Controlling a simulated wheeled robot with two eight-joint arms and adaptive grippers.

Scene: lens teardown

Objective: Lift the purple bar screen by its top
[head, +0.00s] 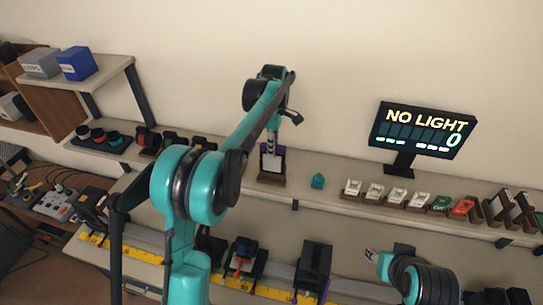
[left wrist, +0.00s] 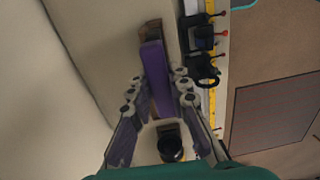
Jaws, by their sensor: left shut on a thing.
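The purple bar screen (left wrist: 156,76) lies between the fingers of my left gripper (left wrist: 158,92) in the left wrist view. In the head view the screen (head: 281,161) stands upright on a brown base on the shelf, mostly showing a pale face with purple at its edge. My left gripper (head: 270,145) comes down on it from above and is shut on its upper part. I cannot tell whether its base is clear of the shelf. My right arm shows at the lower right; a small grey part of the right gripper (head: 371,255) shows, but its fingers are unclear.
A display reading "NO LIGHT" and 0 (head: 423,129) stands on the shelf (head: 335,196) to the right. A small teal piece (head: 317,181) is just right of the screen. Dark ring-like items stand to the left.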

